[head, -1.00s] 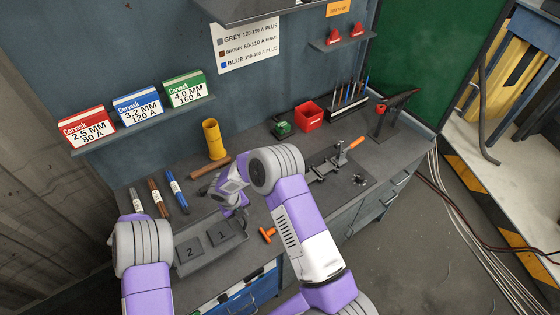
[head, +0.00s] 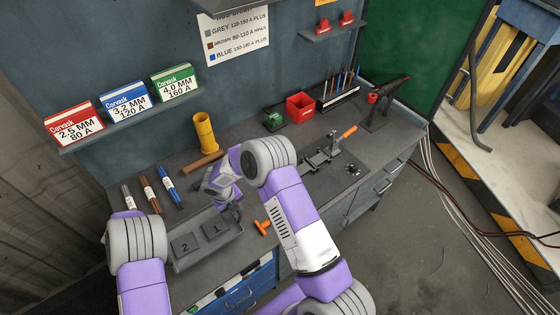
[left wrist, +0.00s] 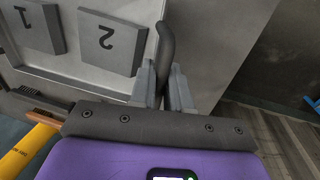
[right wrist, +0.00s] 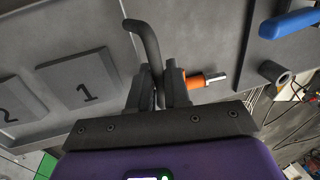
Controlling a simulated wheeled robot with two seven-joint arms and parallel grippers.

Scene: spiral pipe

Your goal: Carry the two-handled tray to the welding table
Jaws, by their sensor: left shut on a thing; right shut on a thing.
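The grey two-handled tray (head: 208,258) is at the near left of the workbench, holding flat blocks marked 1 (head: 215,229) and 2 (head: 184,247). I cannot tell whether it touches the bench top. My right gripper (head: 234,211) is shut on the tray's right handle, and the right wrist view shows that dark bent handle (right wrist: 146,42) between its fingers (right wrist: 157,88). My left gripper (left wrist: 162,85) is shut on the other handle (left wrist: 166,45) in the left wrist view; my left arm hides it in the head view. I cannot tell which surface is the welding table.
The workbench (head: 285,180) carries an orange-handled tool (head: 262,227), a hammer (head: 203,162), a yellow cylinder (head: 205,130), marker-like sticks (head: 167,184), a red box (head: 300,107) and a clamp fixture (head: 322,157). Open floor (head: 425,240) with cables (head: 450,210) lies right.

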